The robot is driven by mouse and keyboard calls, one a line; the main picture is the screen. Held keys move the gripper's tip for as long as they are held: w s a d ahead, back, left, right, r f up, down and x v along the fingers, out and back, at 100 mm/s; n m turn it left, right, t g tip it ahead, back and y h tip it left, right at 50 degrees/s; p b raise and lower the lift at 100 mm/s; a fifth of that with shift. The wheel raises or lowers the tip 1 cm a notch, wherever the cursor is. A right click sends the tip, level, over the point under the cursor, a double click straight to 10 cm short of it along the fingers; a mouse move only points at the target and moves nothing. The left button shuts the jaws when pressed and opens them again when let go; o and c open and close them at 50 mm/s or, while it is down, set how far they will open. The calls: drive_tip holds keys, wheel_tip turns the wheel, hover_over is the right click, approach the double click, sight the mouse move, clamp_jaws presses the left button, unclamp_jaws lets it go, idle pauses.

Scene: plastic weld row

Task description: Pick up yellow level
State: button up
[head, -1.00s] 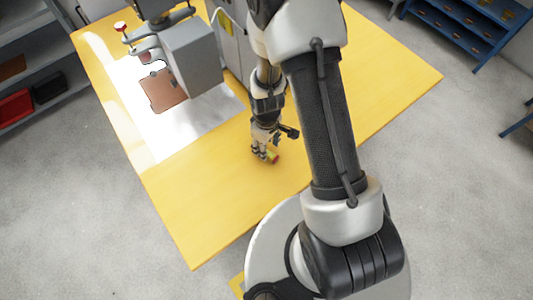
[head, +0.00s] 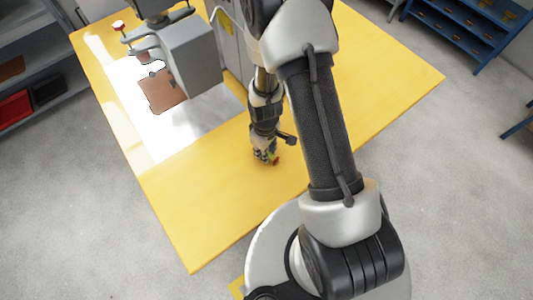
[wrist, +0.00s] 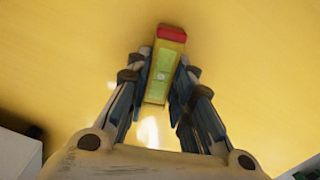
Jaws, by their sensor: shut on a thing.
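The yellow level (wrist: 163,68) is a small bar with a greenish-yellow face and a red end. In the wrist view it sits lengthwise between the two fingers of my gripper (wrist: 157,85), which is shut on its sides. The red end points away from the palm. In the head view my gripper (head: 265,157) is low over the yellow table top, and only the red end of the level (head: 275,161) shows clearly. I cannot tell whether the level touches the table.
The yellow table (head: 205,215) is bare around my gripper. A grey machine head (head: 192,58) stands to the left, near a brown plate (head: 161,90) on a white sheet (head: 190,130). Shelves with a red bin (head: 14,107) stand at far left, blue shelves (head: 465,25) at upper right.

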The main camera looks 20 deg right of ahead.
clamp_jaws()
drive_tip(key=shift+r, duration=0.1)
